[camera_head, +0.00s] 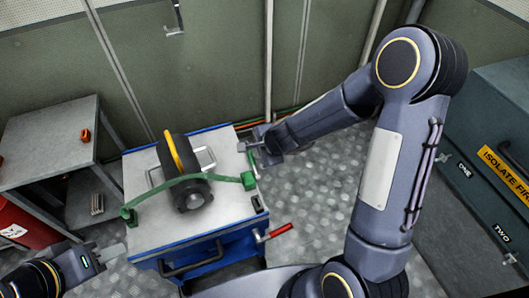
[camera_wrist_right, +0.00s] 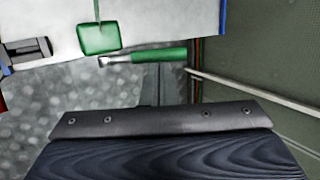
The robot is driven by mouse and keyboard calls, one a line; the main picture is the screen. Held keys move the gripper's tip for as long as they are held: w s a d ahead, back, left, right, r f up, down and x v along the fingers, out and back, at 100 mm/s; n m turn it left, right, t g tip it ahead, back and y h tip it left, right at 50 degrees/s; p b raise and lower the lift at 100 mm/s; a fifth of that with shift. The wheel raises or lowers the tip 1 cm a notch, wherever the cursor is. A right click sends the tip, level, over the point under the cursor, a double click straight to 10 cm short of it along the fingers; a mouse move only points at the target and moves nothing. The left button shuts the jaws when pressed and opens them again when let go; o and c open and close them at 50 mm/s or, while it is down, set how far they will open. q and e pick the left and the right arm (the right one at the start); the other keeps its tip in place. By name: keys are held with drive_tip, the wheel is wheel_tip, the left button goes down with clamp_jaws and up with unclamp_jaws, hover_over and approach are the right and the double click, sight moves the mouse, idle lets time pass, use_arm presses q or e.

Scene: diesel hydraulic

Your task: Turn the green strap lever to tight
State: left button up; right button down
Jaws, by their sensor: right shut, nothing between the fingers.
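The strap lever with a green grip (camera_head: 252,160) projects past the right edge of the cart top, beside the green ratchet block (camera_head: 249,181). In the right wrist view the lever (camera_wrist_right: 150,56) lies nearly level, just right of the green block (camera_wrist_right: 99,38). A green strap (camera_head: 180,183) runs from that block over a dark machine part (camera_head: 178,158). My right gripper (camera_head: 256,145) is shut and empty close by the lever; I cannot tell whether they touch. My left gripper (camera_head: 112,250) is at the cart's lower left, its finger gap unclear.
The blue cart (camera_head: 200,262) has a light top and a red-handled lever (camera_head: 278,231) at its front. A grey shelf (camera_head: 50,135) stands left, a red drum (camera_head: 18,222) below it. A teal cabinet (camera_head: 495,95) stands right. Floor right of the cart is open.

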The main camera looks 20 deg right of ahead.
sight(252, 160)
drive_tip(key=shift+b+x, duration=0.3)
drive_tip(key=shift+x, duration=0.95)
